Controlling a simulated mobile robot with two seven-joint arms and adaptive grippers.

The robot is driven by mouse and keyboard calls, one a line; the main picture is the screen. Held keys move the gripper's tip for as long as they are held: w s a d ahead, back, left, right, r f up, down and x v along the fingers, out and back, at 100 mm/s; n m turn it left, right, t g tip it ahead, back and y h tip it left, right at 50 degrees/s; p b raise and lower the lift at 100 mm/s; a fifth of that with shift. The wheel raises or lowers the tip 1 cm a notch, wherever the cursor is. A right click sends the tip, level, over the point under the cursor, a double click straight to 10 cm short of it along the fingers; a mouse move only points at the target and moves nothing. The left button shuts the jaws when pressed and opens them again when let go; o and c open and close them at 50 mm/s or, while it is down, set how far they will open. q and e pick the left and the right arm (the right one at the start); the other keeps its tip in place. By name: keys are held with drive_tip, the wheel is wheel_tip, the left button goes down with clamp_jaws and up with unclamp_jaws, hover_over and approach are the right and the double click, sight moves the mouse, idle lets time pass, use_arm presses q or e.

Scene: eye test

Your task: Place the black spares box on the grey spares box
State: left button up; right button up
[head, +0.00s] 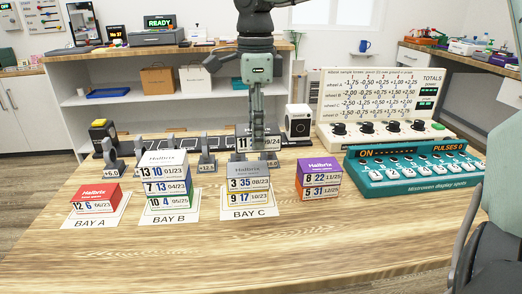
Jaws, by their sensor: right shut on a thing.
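The black spares box (273,143), with a white label reading 11 and 09/24, is between the fingers of my right gripper (257,138). A finger hides the middle of its label. The grey spares box (248,171), labelled 3 35 08/23, is the upper box of the stack at bay C, on a yellow-edged box (248,198) labelled 9 17. The black box shows just above the grey box in the picture; whether it is over or behind it, or touching, I cannot tell. My left gripper is not in view.
Bay A has a red box (96,193); bay B has a stack of several boxes with a white one (162,160) on top. A purple box (318,165) tops a stack at right. Upright holders (207,160) stand behind the bays. A teal panel (415,172) fills the right. The front table is clear.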

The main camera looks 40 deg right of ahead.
sight(262, 151)
drive_tip(key=shift+s+d+f, duration=0.25)
drive_tip(key=shift+s+f, duration=0.15)
drive_tip(key=shift+s, duration=0.2)
wheel_tip(262, 151, down, 4)
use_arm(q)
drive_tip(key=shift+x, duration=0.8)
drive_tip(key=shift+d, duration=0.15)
use_arm(e)
drive_tip(key=shift+f, duration=0.1)
